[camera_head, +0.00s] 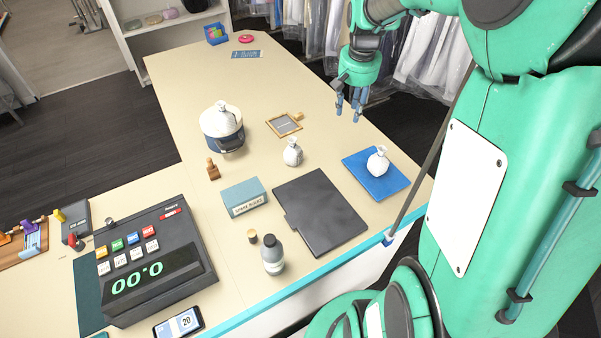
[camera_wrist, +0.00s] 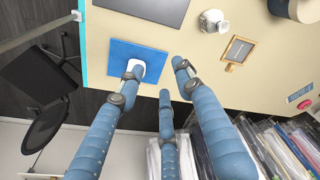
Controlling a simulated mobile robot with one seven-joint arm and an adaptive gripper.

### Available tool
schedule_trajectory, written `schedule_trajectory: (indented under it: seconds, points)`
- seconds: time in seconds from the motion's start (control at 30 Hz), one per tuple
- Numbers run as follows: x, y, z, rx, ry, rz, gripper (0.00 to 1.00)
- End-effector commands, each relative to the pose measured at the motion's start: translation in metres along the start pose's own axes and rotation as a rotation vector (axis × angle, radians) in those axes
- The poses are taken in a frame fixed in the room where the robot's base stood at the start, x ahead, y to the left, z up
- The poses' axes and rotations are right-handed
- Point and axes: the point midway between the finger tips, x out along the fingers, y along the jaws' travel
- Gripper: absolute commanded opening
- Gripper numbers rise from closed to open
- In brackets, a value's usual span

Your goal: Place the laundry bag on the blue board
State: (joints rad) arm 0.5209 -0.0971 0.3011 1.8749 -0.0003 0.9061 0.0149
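A small white tied bag (camera_head: 378,163) sits upright on the blue board (camera_head: 397,184) at the table's right. In the wrist view this bag (camera_wrist: 136,66) is partly hidden behind one finger, and the blue board (camera_wrist: 152,54) lies beyond the fingertips. A second similar white bag (camera_head: 292,154) stands on the bare table left of the board; it also shows in the wrist view (camera_wrist: 212,21). My gripper (camera_head: 349,112) is in the air behind the board, fingers pointing down. Its fingers (camera_wrist: 158,76) are spread with nothing between them, apart from both bags.
A dark flat board (camera_head: 320,212) lies in front of the second bag. A blue-and-white pot (camera_head: 222,130), a framed slate (camera_head: 285,124), a blue-grey box (camera_head: 245,197) and a bottle (camera_head: 272,255) stand nearby. Hanging garments (camera_head: 425,60) are behind the table's right edge.

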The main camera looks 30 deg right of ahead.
Motion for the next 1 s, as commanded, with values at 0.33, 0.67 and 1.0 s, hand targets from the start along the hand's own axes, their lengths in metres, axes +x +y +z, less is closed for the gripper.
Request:
schedule_trajectory:
  seconds: [0.33, 0.67, 1.0]
  points:
    - [-0.081, -0.083, 0.091, -0.175, 0.112, -0.038, 0.36]
    - [-0.125, -0.128, 0.192, -0.332, 0.213, -0.09, 0.36]
    - [-0.14, -0.143, 0.284, -0.472, 0.301, -0.15, 0.36]
